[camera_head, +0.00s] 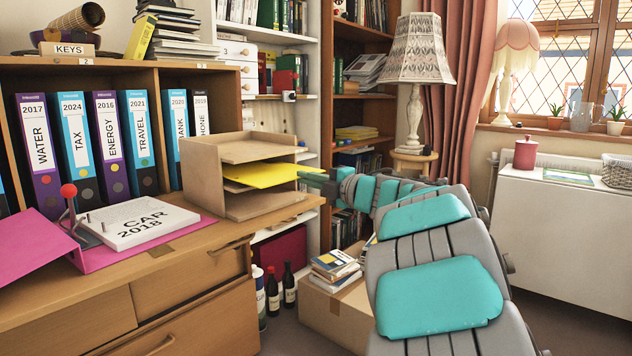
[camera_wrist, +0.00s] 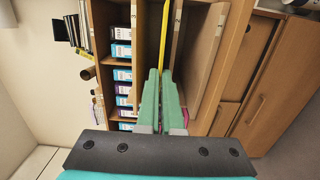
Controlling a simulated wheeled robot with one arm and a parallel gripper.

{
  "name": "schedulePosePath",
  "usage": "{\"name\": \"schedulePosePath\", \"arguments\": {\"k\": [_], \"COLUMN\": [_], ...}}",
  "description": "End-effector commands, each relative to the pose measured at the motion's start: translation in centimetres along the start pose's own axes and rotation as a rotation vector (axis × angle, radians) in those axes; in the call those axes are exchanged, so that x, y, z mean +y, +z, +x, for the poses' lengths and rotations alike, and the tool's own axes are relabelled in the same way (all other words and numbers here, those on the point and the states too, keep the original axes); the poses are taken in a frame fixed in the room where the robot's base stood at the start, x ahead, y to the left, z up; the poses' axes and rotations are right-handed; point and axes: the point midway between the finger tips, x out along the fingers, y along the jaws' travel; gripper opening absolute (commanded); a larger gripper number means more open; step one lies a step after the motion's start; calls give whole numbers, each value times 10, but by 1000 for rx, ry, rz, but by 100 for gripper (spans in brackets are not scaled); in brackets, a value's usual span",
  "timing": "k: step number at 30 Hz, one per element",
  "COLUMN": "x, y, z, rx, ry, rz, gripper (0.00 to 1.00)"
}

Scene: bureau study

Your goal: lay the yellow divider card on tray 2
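The yellow divider card (camera_head: 262,175) lies nearly flat, partly inside the brown stacked letter tray (camera_head: 205,170), between its top tray and the levels below. Its near right edge sticks out of the front. My gripper (camera_head: 312,178) is at that edge, just outside the tray's open front. In the wrist view, which is turned sideways, the card (camera_wrist: 165,35) shows edge-on and runs between my two green fingertips (camera_wrist: 160,75), which are closed on it.
The stack stands on a wooden bureau (camera_head: 160,270). A row of binders (camera_head: 105,140) stands behind and left. A white CAR 2018 stack (camera_head: 135,222) lies in a pink lever-arch file (camera_head: 100,257) on the left. A box (camera_head: 335,312) with books stands on the floor.

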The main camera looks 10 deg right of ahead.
Motion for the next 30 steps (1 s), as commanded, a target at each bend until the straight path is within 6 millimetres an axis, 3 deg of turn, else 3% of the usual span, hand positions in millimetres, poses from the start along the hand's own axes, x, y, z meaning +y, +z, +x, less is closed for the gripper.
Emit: {"name": "schedulePosePath", "arguments": {"k": [13,29,30], "x": [0,-9,-9], "y": [-1,0,0], "z": [38,36,36], "rx": [2,-1,-1], "ry": [2,2,2], "rz": [-1,-2,-2], "gripper": [0,0,7]}}
